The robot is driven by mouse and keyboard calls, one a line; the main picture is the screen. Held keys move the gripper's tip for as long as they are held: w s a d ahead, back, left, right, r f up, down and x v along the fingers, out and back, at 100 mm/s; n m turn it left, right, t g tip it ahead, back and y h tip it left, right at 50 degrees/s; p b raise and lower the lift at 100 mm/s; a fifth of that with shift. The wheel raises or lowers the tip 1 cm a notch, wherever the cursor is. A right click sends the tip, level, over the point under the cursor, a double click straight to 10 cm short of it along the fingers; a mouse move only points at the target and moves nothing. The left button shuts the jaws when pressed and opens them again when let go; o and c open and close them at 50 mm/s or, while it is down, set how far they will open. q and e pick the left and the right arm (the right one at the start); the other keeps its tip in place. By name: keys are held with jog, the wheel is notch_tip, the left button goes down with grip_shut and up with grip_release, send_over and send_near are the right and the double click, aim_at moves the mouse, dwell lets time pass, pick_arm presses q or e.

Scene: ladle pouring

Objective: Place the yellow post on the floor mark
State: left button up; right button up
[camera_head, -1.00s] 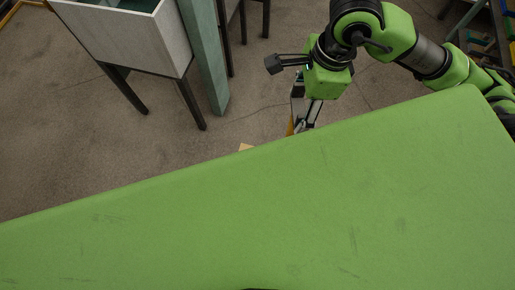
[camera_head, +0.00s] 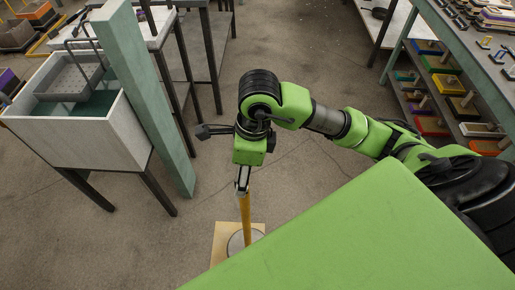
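The yellow post (camera_head: 245,212) is a thin upright rod in the lower middle of the head view. My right gripper (camera_head: 243,187) reaches down from the green and black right arm and is shut on the post's upper end. The post's lower end is in front of a grey round disc (camera_head: 235,243) on a pale tan square (camera_head: 219,236) on the floor. I cannot tell whether the disc is the post's base or part of the floor mark, or whether the post touches down. My green body hides the square's lower right part. My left gripper is not in view.
A grey sink-like tub (camera_head: 75,140) on dark legs stands at left with a wire basket (camera_head: 72,80) in it. A slanting teal beam (camera_head: 145,95) is beside it. A shelf rack (camera_head: 470,80) with coloured trays is at right. The floor (camera_head: 290,185) around the square is open.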

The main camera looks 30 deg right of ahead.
jog(key=w+a+f+p, duration=0.2)
jog(key=w+a+f, duration=0.1)
jog(key=w+f, duration=0.4)
notch_tip(320, 180, down, 3)
jog(key=shift+a, duration=0.4)
jog(key=shift+f, duration=0.1)
jog(key=o, duration=1.8)
jog(key=shift+s+f, duration=0.15)
jog(key=shift+f, duration=0.1)
jog(key=o, duration=0.3)
jog(key=shift+s+r, duration=0.1)
jog(key=shift+s, duration=0.05)
jog(key=shift+r, duration=0.1)
notch_tip(320, 180, up, 12)
jog(key=d+b, duration=0.1)
jog(key=shift+s+d, duration=0.3)
jog(key=shift+s, duration=0.15)
